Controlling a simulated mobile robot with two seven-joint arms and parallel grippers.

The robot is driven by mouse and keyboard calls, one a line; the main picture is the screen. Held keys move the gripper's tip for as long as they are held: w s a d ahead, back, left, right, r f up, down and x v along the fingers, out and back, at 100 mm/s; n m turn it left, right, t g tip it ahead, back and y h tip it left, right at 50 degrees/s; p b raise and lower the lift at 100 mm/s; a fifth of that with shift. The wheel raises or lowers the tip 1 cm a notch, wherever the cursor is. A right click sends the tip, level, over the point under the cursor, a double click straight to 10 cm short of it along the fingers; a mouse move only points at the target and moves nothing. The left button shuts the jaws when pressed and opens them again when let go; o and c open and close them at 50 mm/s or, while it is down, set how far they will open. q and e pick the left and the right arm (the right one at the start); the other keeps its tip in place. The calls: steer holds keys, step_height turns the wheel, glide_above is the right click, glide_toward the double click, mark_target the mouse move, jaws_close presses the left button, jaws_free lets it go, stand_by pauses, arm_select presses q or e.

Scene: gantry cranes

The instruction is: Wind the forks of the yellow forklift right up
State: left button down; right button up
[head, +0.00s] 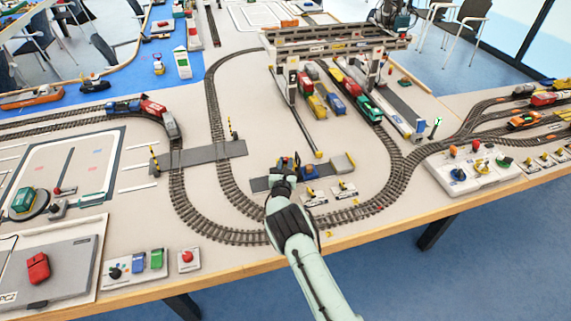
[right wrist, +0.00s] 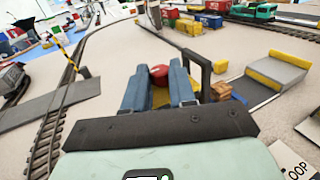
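The yellow forklift is mostly hidden by my right gripper (head: 287,166). In the right wrist view a bit of its yellow body (right wrist: 160,98) shows between the fingers. A round red knob (right wrist: 159,73) sits above it, and the two blue-grey fingers stand close on either side of it, apparently touching. A dark upright mast (right wrist: 205,72) stands just right of the fingers. A small brown crate (right wrist: 222,90) is beside the mast, low down. The forks themselves cannot be made out. My left gripper is in neither view.
A grey ramp block with yellow edges (head: 342,163) stands right of the forklift. Curved railway track (head: 220,170) runs round on the left and front. A gantry crane (head: 330,45) stands behind. Small white vehicles (head: 314,196) lie close in front, to the right.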

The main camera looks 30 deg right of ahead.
jaws_close()
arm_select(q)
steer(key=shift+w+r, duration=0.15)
arm_select(e)
steer(key=shift+w+a, duration=0.1)
steer(key=shift+w+a+r+m+g+h+p, duration=0.15)
steer(key=shift+m+g+h+p, duration=0.3)
steer(key=shift+m+g+h, duration=0.3)
steer(key=shift+w+a+m+g+h+p, duration=0.1)
steer(key=shift+w+m+g+h+p, duration=0.15)
steer(key=shift+m+g+h+p, duration=0.65)
steer(key=shift+m+g+h, duration=0.65)
steer(key=shift+g, duration=0.2)
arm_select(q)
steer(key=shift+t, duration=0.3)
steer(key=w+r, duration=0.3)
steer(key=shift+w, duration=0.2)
arm_select(e)
steer(key=shift+m+g+h, duration=0.3)
steer(key=shift+g, duration=0.3)
steer(key=shift+m+g+h, duration=0.4)
steer(key=shift+m+g, duration=0.2)
steer(key=shift+g, duration=0.2)
